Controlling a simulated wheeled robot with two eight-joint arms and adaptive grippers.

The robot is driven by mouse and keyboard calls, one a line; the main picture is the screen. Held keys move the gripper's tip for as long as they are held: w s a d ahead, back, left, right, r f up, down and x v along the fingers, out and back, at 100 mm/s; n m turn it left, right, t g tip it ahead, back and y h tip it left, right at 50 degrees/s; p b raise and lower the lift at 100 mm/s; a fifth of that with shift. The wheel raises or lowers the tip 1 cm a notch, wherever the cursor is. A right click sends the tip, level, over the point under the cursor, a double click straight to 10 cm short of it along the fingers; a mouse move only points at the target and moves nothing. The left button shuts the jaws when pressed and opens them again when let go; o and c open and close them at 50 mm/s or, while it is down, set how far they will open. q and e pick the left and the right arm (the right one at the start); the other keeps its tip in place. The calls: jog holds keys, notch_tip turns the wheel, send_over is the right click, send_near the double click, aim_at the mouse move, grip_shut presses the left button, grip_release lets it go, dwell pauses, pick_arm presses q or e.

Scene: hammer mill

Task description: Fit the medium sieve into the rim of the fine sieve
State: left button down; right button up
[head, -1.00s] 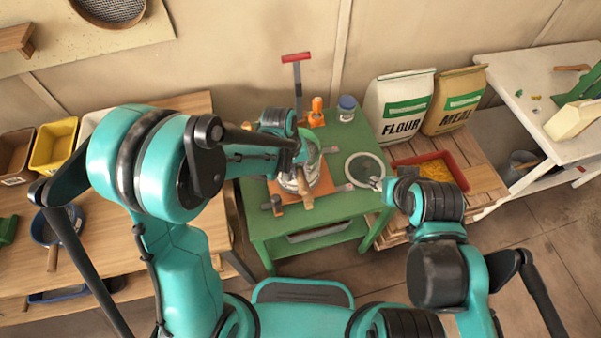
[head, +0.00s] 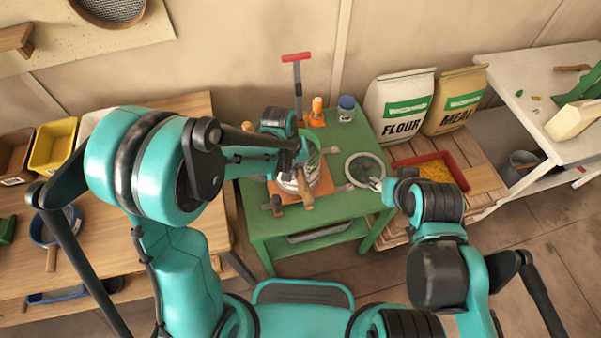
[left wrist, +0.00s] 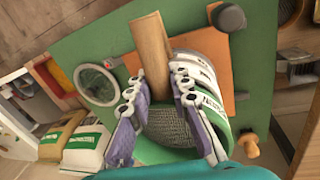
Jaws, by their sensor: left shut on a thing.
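My left gripper (left wrist: 157,82) is shut on the wooden handle (left wrist: 150,45) of a sieve, which I take as the medium sieve; its grey mesh (left wrist: 168,126) shows between the fingers. It is over the orange board on the green table, and the handle also shows in the head view (head: 306,190). A white, lettered rim (left wrist: 196,66) lies close under and beside the mesh, perhaps the fine sieve; whether the two are seated is hidden. My right gripper (head: 377,184) is at the edge of a pale round ring (head: 351,164) with a dark middle; its jaws are too small to read.
The green table (head: 262,228) carries the orange board (head: 325,184), a dark knob (head: 277,204), an orange bottle (head: 317,108) and a blue-lidded jar (head: 346,107). A red tray (head: 457,172) of yellow grain and flour and meal bags (head: 396,108) stand to the right.

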pick_arm(q)
jog(key=shift+f+b, duration=0.85)
jog(key=shift+f, duration=0.15)
jog(key=c, duration=1.3)
grip_release()
jog(key=shift+r, duration=0.15)
notch_tip(320, 180, up, 12)
jog(key=a, duration=0.2)
jog(key=shift+s+a+f, duration=0.15)
jog(key=shift+s+f, duration=0.05)
jog(key=shift+f, duration=0.05)
jog(key=s+a+r+m+t+y, duration=0.2)
jog(key=s+a+r+t, duration=0.2)
jog(key=s+a, duration=0.6)
jog(key=a+t, duration=0.2)
jog(key=shift+a+r+t, duration=0.15)
jog(key=shift+a+t, duration=0.2)
jog(key=shift+t, duration=0.05)
